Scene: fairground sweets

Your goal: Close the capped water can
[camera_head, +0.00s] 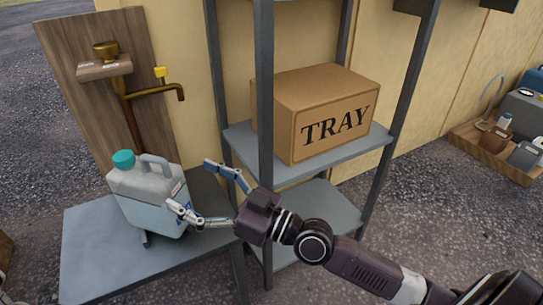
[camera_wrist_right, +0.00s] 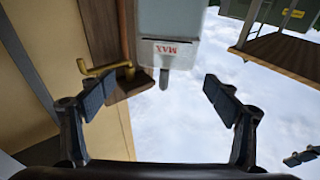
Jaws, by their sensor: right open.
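The water can (camera_head: 150,203) is a pale, translucent jug with bluish liquid in its lower part. It stands on the grey bench at the left. Its teal cap (camera_head: 123,159) sits on the neck at the top left, beside the grey handle; I cannot tell how tight it is. My right gripper (camera_head: 191,184) is open and empty at the can's right side, fingers pointing toward it. In the right wrist view the can (camera_wrist_right: 167,22) with a MAX label shows beyond the open fingers. A dark finger-like part at that view's lower right edge may be my left gripper.
A brass tap (camera_head: 160,92) on a wooden board (camera_head: 70,45) is behind the can. A grey shelf (camera_head: 240,133) right of the bench (camera_head: 85,255) holds a TRAY box (camera_head: 290,120). Several containers stand on a low wooden platform (camera_head: 475,143) at the far right.

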